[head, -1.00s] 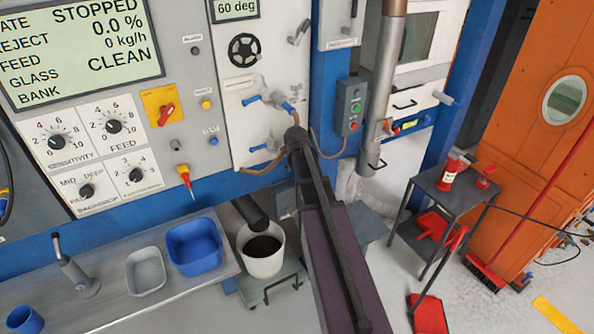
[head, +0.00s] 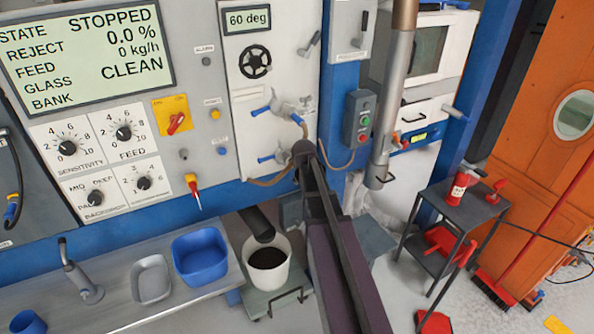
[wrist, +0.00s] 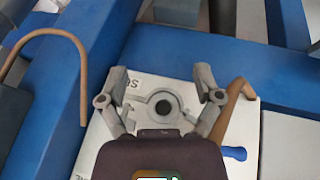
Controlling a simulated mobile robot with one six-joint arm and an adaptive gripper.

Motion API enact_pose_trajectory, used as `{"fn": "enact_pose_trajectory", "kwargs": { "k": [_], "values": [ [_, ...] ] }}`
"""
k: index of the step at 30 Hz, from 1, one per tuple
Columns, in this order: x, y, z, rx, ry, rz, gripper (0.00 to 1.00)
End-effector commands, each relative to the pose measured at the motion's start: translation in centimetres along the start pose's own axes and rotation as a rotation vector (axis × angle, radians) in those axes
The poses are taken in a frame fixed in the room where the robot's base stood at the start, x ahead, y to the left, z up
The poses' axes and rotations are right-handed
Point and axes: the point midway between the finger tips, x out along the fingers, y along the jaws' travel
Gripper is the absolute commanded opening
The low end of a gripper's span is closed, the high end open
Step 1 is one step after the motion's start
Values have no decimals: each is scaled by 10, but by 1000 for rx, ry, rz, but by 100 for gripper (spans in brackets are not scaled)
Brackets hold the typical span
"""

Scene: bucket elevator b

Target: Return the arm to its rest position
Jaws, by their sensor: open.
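My arm reaches up from the bottom of the head view toward the machine's panel, its dark end beside the fittings with blue handles (head: 262,110). The gripper itself is hidden behind the arm there. In the wrist view my gripper (wrist: 160,82) is open, its two fingers spread wide with nothing between them. Beyond the fingers is a grey round fitting with a dark hole (wrist: 163,105) on a white plate. A blue handle (wrist: 233,153) lies to its right. I cannot tell whether the fingers touch anything.
A white bucket with dark contents (head: 281,282) stands below the panel beside my arm. A blue tub (head: 200,254) and a grey tray (head: 151,279) sit on the bench at left. A metal pipe (head: 394,110) and a small dark table (head: 450,206) are at right.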

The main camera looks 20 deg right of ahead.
Motion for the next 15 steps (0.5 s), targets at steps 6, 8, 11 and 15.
{"fn": "enact_pose_trajectory", "kwargs": {
  "k": [6, 8, 11, 15],
  "values": [
    [0, -1, 0, 0, -1, -1, 83],
    [-1, -4, 2, 1, -3, -4, 83],
    [-6, -17, 8, 6, -17, -19, 83],
    [-18, -52, 25, 19, -56, -60, 83]
  ]
}}
